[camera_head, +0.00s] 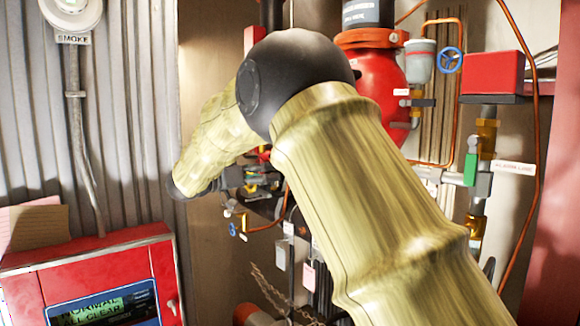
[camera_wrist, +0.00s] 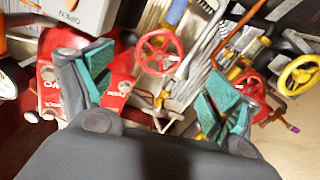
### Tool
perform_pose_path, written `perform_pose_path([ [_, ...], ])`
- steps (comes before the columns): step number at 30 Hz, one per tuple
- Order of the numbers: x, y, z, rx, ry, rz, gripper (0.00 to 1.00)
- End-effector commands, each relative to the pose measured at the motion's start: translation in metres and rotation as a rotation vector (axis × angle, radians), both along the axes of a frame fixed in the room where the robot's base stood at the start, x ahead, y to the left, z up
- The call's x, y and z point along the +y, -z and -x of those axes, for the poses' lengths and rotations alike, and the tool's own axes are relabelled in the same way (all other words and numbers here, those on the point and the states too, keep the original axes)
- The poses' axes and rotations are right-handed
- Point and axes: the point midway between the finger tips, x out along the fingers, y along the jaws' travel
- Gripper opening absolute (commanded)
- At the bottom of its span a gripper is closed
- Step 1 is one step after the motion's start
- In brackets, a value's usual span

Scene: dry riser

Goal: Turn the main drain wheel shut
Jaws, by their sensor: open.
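My gripper (camera_wrist: 155,88) is open and empty in the wrist view, its teal-padded fingers spread wide. A red handwheel (camera_wrist: 159,52) with spokes shows in the gap between the fingers, nearer the top of the view; I see no finger touching it. A yellow handwheel (camera_wrist: 299,75) is at the right edge. No readable label shows which wheel is the main drain.
In the head view, a blue wheel (camera_head: 450,60) and red box (camera_head: 491,72) are at upper right. A red alarm panel (camera_head: 85,270) stands lower left. Pipes crowd the riser.

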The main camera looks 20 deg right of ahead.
Motion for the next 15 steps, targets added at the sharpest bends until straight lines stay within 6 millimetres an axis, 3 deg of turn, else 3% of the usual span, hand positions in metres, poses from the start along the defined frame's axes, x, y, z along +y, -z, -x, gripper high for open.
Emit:
perform_pose_path([
  [9,-0.052,-0.004,-0.017,0.001,0.003,0.0,0.89],
  [15,-0.076,-0.003,-0.026,0.001,0.003,0.0,0.89],
])
